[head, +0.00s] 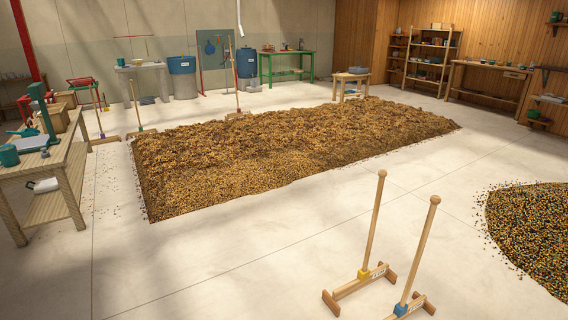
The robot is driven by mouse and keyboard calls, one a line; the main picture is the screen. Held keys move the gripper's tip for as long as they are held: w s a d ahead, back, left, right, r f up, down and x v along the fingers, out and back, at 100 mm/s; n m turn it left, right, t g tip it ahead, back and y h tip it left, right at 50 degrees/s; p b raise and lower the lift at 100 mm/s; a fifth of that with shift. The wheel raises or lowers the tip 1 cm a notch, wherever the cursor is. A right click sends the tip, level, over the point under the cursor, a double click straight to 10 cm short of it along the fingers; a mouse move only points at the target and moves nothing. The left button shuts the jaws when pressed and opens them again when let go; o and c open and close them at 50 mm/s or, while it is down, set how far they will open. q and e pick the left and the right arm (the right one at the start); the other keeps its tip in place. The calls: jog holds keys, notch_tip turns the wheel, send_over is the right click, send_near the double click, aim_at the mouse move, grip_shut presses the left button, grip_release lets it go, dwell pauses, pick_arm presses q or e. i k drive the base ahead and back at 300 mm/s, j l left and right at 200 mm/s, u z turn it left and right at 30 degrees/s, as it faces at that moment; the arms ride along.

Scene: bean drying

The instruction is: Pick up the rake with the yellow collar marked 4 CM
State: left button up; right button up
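A rake with a yellow collar (363,274) stands in the front right of the head view. Its pale wooden handle (374,225) rises almost upright, leaning slightly right, to a round knob. Its wooden head lies on the floor and bears a small pale label (378,271), whose print is too small to read surely. A second rake with a blue collar (401,309) stands close beside it, nearer and to the right, with a taller-looking handle (419,250). Its head is partly at the bottom edge of the view. Neither of my grippers is in view.
A long bed of beans (290,145) covers the middle floor. A darker bean pile (535,230) lies at the right. A wooden workbench (70,180) stands at the left, with more rakes (137,108) behind it. The pale floor (230,270) in front is clear.

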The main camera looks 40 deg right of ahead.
aim_at(364, 276)
jog(key=z, duration=1.85)
jog(key=i+l+u, duration=0.25)
jog(key=u, duration=0.25)
jog(key=i+l+u, duration=0.3)
jog(key=u, duration=0.2)
